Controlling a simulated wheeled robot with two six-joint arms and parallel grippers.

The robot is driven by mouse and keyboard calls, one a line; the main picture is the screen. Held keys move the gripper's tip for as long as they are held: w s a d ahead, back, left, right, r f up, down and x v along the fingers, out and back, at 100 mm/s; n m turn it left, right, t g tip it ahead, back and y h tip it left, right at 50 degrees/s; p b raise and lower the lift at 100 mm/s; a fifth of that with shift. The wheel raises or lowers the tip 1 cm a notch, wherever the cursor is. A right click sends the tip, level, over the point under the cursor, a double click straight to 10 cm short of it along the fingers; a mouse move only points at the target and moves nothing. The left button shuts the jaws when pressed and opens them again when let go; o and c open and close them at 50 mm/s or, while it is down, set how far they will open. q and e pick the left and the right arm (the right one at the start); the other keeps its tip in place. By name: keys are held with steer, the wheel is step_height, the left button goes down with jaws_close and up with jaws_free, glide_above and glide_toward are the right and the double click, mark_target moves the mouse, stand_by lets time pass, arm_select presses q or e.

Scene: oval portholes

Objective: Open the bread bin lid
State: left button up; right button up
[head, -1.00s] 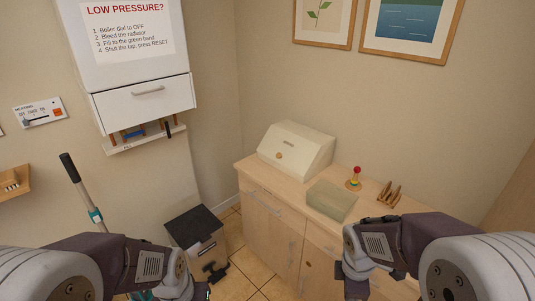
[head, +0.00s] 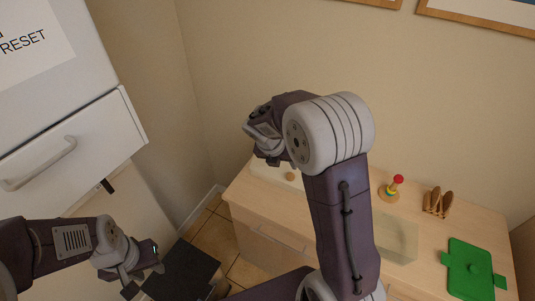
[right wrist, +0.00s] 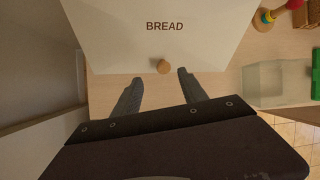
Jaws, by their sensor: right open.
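The cream bread bin (right wrist: 110,45) stands on the counter, with BREAD on its sloping front. Its lid looks shut. My right arm hides most of the bin in the head view. My right gripper (right wrist: 160,80) is open and empty, its two fingertips apart on either side of the knob's line, just short of it. My left gripper (head: 143,278) hangs low at the left, away from the bin; its jaw opening is unclear.
On the wooden counter (head: 430,235), right of the bin, are a clear box (right wrist: 275,82), a ring toy (head: 392,188), a rack (head: 437,202) and a green lidded thing (head: 470,268). A white cabinet (head: 75,130) hangs at the left.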

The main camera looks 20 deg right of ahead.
mark_target(290, 175)
steer(key=x, duration=0.5)
steer(key=s+b+x, duration=0.1)
steer(key=x, duration=0.2)
steer(key=shift+w+f, duration=0.15)
steer(key=shift+f, duration=0.35)
steer(key=shift+d+f, duration=0.15)
steer(key=shift+d, duration=0.05)
arm_select(q)
steer(key=shift+s+d+f, duration=0.1)
steer(key=shift+s+f, duration=0.25)
arm_select(e)
steer(key=shift+a, duration=0.1)
steer(key=c, duration=0.5)
jaws_close()
